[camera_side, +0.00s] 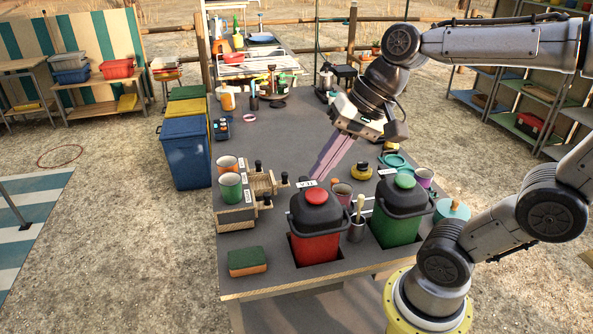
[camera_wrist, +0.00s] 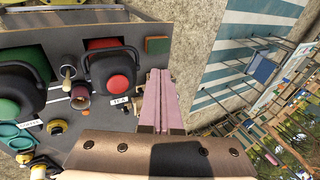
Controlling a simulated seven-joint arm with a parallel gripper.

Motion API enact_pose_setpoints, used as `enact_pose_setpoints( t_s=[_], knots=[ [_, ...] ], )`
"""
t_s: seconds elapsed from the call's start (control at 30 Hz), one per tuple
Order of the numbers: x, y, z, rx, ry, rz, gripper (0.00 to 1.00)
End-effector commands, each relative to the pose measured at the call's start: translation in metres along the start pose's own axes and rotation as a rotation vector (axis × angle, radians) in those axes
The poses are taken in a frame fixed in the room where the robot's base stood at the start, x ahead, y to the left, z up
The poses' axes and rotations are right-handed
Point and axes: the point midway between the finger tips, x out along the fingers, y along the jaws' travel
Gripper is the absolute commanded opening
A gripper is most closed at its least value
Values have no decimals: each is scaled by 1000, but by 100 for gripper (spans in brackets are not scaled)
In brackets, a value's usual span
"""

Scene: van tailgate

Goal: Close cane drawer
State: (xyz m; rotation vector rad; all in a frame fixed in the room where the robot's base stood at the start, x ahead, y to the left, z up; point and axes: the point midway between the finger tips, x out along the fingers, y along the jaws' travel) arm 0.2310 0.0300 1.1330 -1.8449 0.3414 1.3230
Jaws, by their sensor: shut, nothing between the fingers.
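A red bin (camera_side: 318,245) and a green bin (camera_side: 396,232) with dark lids stand in the table's near part. A pot with a wooden tool (camera_side: 356,228) sits between them. A green-topped sponge (camera_side: 248,260) lies at the front left. The table's middle (camera_side: 280,130) is mostly clear.

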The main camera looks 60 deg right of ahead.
Motion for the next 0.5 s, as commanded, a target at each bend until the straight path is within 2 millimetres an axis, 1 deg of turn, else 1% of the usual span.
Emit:
enact_pose_setpoints(
  t_s=[0.03,0.07,0.13,0.17,0.2,0.27,0.3,0.37,0.4,0.47,0.5],
  knots=[
    [5,-7,-16,118,-24,-2,0],
    [8,-10,-25,193,-39,-7,0],
    [16,-17,-51,377,-74,-21,0],
    [21,-19,-65,460,-89,-27,0],
    [26,-19,-84,573,-108,-36,0],
    [36,-15,-113,737,-136,-51,0],
    [42,-10,-134,844,-152,-64,0],
    [52,3,-165,998,-177,-82,0],
    [58,14,-185,1097,-192,-96,0],
    [68,37,-215,1239,-210,-119,0],
    [74,55,-233,1323,-220,-134,0]
  ],
)
